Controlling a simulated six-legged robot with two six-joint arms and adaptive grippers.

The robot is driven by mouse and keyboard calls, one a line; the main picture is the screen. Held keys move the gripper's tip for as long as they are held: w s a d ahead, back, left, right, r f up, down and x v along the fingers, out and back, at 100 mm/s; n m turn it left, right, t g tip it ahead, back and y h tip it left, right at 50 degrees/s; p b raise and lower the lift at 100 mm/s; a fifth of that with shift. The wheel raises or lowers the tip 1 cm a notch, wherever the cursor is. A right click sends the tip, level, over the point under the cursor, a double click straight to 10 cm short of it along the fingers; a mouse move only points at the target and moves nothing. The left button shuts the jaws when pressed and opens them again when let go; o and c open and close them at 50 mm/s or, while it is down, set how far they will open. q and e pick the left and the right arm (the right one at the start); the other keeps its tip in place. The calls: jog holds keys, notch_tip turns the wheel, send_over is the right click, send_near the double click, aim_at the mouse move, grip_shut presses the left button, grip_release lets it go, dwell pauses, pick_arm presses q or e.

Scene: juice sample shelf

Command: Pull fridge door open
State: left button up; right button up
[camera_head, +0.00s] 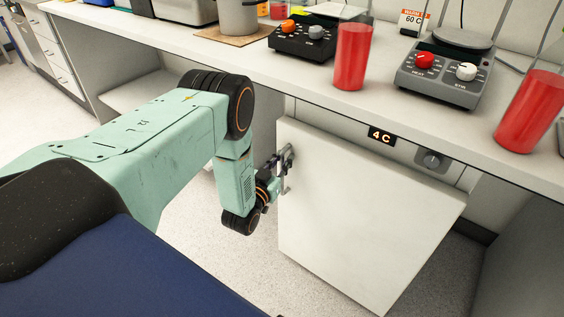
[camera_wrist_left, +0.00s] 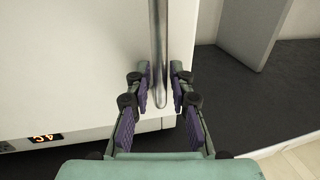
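The white fridge door (camera_head: 355,215) is under the bench and looks shut, its top edge close along the control panel. Its metal handle (camera_head: 286,168) is at the door's left edge. My left gripper (camera_head: 280,172) is at this handle, partly hidden by my wrist. In the left wrist view the handle (camera_wrist_left: 158,45) runs between the two fingers of my left gripper (camera_wrist_left: 161,72). The fingers are apart, one on each side of the bar, with narrow gaps showing. My right gripper is not in view.
Red cups (camera_head: 352,57) and a hot plate (camera_head: 444,75) stand on the bench (camera_head: 300,75) above. The floor (camera_head: 262,265) before the door is clear apart from my arm.

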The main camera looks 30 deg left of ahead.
pick_arm(q)
grip_shut()
dwell(0.8)
